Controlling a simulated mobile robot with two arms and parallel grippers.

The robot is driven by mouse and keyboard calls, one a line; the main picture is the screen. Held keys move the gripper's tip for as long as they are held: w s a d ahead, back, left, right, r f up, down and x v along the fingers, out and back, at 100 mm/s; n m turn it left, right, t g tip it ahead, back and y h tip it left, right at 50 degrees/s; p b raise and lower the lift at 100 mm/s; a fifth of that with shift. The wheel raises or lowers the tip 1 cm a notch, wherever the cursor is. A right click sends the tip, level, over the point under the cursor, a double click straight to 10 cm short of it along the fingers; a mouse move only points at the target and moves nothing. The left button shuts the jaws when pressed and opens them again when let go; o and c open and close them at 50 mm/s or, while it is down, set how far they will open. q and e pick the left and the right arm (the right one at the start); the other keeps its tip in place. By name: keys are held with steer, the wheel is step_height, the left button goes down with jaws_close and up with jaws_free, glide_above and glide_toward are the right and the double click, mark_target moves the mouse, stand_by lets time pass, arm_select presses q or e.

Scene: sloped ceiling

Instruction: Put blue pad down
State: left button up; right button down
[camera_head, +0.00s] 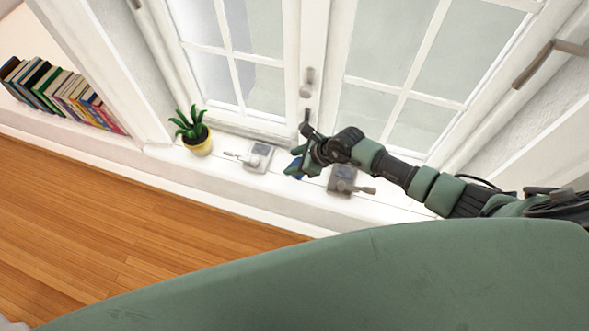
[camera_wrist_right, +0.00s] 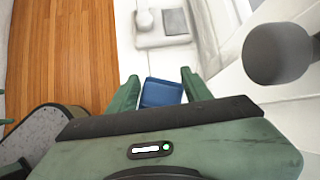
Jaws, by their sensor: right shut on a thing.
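The blue pad (camera_wrist_right: 162,92) sits between the two green fingers of my right gripper (camera_wrist_right: 160,88) in the right wrist view. In the head view a small part of the blue pad (camera_head: 295,168) shows beside my right gripper (camera_head: 298,160), over the white window sill (camera_head: 225,178). The gripper is shut on the pad. I cannot tell whether the pad touches the sill. My left gripper is in neither view.
A potted plant (camera_head: 201,147) stands on the sill at the left. A row of books (camera_head: 62,94) is far left. Wooden floor (camera_head: 110,230) lies below.

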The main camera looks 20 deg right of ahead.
steer(key=f+b, duration=0.3)
steer(key=f, duration=0.1)
steer(key=shift+w+d+b, duration=0.1)
steer(key=shift+w+b, duration=0.1)
steer(key=shift+b, duration=0.2)
steer(key=shift+r, duration=0.1)
steer(key=c, duration=0.6)
jaws_free()
steer(key=p+v, duration=0.1)
steer(key=v, duration=1.1)
